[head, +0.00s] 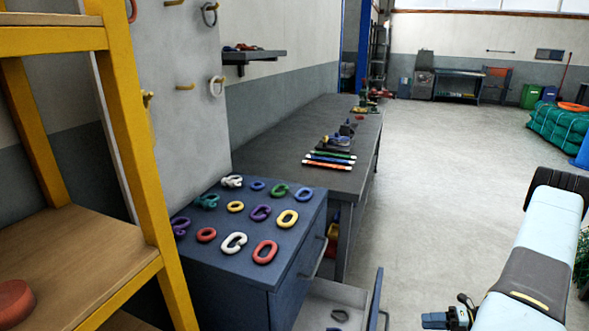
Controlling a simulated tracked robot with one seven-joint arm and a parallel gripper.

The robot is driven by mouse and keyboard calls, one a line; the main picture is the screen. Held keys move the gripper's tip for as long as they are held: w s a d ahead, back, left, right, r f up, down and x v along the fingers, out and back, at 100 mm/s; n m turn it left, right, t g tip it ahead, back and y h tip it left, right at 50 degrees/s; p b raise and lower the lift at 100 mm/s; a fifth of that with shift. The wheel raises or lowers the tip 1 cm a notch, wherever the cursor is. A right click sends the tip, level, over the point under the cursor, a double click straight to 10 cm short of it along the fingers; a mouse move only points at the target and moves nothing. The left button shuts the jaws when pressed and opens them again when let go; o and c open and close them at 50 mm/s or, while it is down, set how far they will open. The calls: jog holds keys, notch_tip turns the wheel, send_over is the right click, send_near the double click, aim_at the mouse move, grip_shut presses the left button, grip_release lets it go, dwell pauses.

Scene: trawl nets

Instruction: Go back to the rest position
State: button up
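My arm comes in at the right of the head view, with a pale blue and dark grey link running down to the bottom edge. A small dark blue and black part at the bottom edge, left of that link, may belong to my gripper (447,318). It is cut off by the frame, so I cannot make out the fingers or whether they hold anything. The arm is over open floor, right of the blue drawer cabinet (250,279).
Coloured links and shackles lie on the cabinet top. Its drawer (336,295) is pulled open with a dark link inside. A long grey workbench (270,130) with tools stands behind. A yellow-framed shelf (135,150) is close at left. Green nets (560,125) lie far right. The middle floor is clear.

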jog(key=w+a+r+n+g+h, duration=0.15)
jog(key=a+r+n, duration=0.35)
jog(key=r, duration=0.7)
jog(key=a+r+n+g+h, duration=0.2)
jog(key=r+n+h, duration=0.1)
jog(key=r+n, duration=0.65)
jog(key=w+a+r+n+g+h, duration=0.1)
jog(key=a+r+n+g+h, duration=0.25)
jog(key=r, duration=1.05)
jog(key=s+a+r+n+t+h, duration=0.3)
jog(key=s+a+r+n+t, duration=0.1)
jog(key=s+r+n, duration=0.5)
jog(key=s+a+r+n+t+h, duration=0.3)
jog(key=s+a+r+n+t, duration=0.1)
jog(key=s+a+r+n, duration=0.3)
notch_tip(320, 180, up, 4)
jog(key=s+n, duration=0.2)
jog(key=n, duration=0.1)
jog(key=shift+t, duration=0.3)
jog(key=shift+s+r, duration=0.1)
